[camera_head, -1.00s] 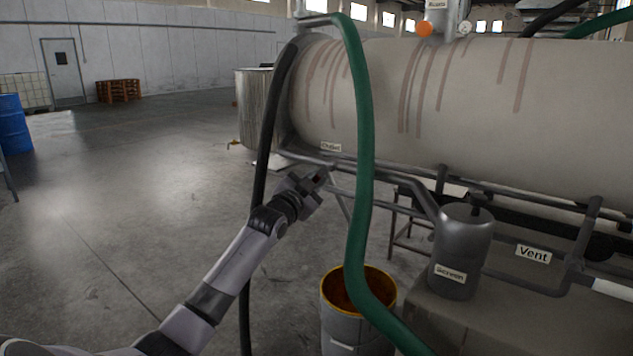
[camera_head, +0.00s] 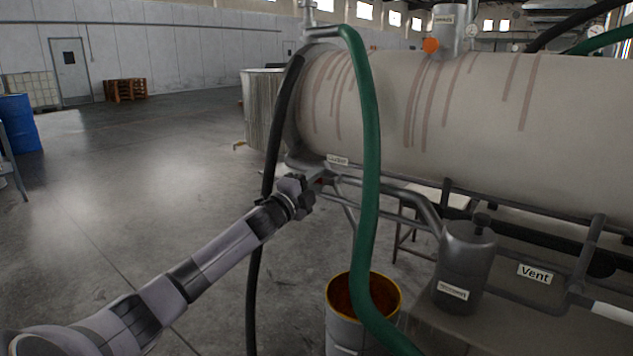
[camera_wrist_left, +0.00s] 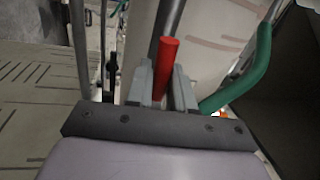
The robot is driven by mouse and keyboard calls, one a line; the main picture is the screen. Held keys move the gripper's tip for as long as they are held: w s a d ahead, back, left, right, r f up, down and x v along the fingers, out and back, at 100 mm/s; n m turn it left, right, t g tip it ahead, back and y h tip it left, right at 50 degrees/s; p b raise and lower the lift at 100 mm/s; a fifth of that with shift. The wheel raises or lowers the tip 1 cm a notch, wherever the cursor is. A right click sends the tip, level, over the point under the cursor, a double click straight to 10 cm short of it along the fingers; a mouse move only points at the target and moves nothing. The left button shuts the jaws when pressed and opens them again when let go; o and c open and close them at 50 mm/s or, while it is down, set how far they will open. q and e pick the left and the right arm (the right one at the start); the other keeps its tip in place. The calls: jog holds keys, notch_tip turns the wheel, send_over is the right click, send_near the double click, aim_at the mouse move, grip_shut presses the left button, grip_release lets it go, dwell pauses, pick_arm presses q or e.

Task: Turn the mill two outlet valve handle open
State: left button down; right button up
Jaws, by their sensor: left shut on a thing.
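The red valve handle (camera_wrist_left: 167,62) stands between the two fingers of my left gripper (camera_wrist_left: 162,90) in the left wrist view. The gripper is shut on it. In the head view my left gripper (camera_head: 317,181) is at the pipework under the near-left end of the big beige mill drum (camera_head: 460,110), just below a small outlet label (camera_head: 337,160). There the fingers hide most of the handle, and only a speck of red shows. The valve body cannot be made out. My right gripper is not in view.
A green hose (camera_head: 367,150) hangs close right of my gripper. A black hose (camera_head: 272,150) hangs down behind my left arm. An open drum with a yellow rim (camera_head: 340,325) stands below. A grey screen canister (camera_head: 466,262) is to the right. Open floor lies left.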

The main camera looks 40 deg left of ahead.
pick_arm(q)
jog(key=shift+r+m, duration=0.25)
jog(key=shift+m, duration=0.35)
jog(key=c, duration=1.1)
grip_release()
jog(key=shift+c, duration=0.2)
jog(key=v, duration=0.7)
